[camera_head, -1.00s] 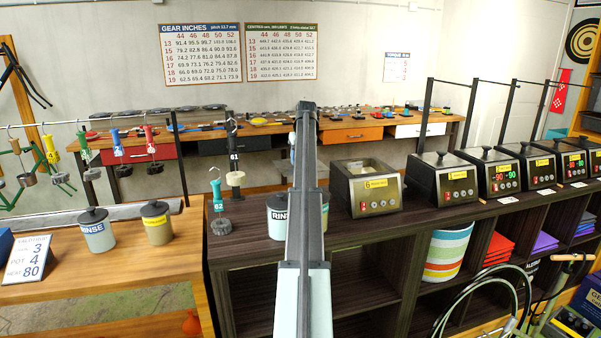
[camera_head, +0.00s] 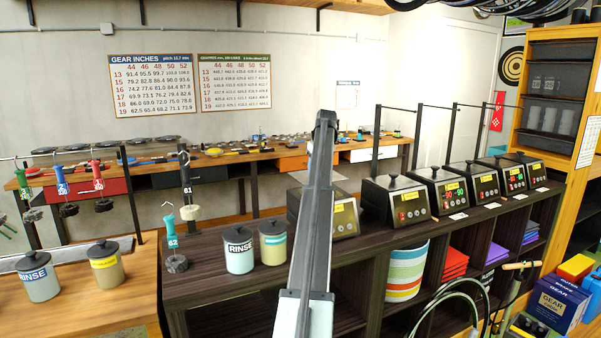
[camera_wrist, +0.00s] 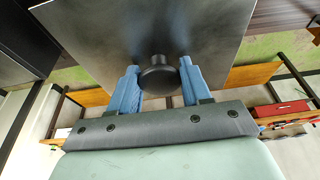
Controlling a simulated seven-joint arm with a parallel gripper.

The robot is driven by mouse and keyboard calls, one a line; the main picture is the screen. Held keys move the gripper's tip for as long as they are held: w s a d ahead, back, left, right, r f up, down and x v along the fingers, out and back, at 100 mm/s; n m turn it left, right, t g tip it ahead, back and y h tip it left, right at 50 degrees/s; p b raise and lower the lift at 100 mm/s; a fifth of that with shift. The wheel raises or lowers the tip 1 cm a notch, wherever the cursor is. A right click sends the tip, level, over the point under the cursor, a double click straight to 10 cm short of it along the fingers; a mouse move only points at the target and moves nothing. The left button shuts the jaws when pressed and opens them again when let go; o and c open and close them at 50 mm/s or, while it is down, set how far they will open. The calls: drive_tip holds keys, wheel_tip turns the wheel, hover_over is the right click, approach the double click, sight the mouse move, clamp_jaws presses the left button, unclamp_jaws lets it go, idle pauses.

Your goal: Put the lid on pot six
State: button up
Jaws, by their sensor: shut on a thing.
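My gripper (camera_wrist: 158,72) is shut on the black knob of the lid (camera_wrist: 105,30), a flat grey metal plate, in the wrist view. The blue fingers stand on either side of the knob. In the head view my arm runs up the middle and hides the gripper and most of the lid. Pot six (camera_head: 345,218), a metal box with a yellow label, stands on the dark shelf unit, partly behind my arm. Its top is largely hidden, so I cannot tell how the lid lies relative to it.
Several lidded pots (camera_head: 397,200) stand in a row right of pot six. A rinse jar (camera_head: 238,250) and a second jar (camera_head: 273,243) stand to its left on the dark shelf unit (camera_head: 215,285). Tool 62 (camera_head: 175,250) and tool 61 (camera_head: 188,195) stand further left.

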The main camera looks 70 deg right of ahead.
drive_tip(key=shift+s+d, duration=0.15)
drive_tip(key=shift+s, duration=0.3)
drive_tip(key=shift+f, duration=0.1)
wheel_tip(320, 180, down, 6)
idle(0.7)
drive_tip(key=shift+f, duration=0.1)
drive_tip(key=o, duration=1.3)
drive_tip(key=shift+c, duration=0.2)
drive_tip(key=v, duration=1.4)
drive_tip(key=shift+f, duration=0.1)
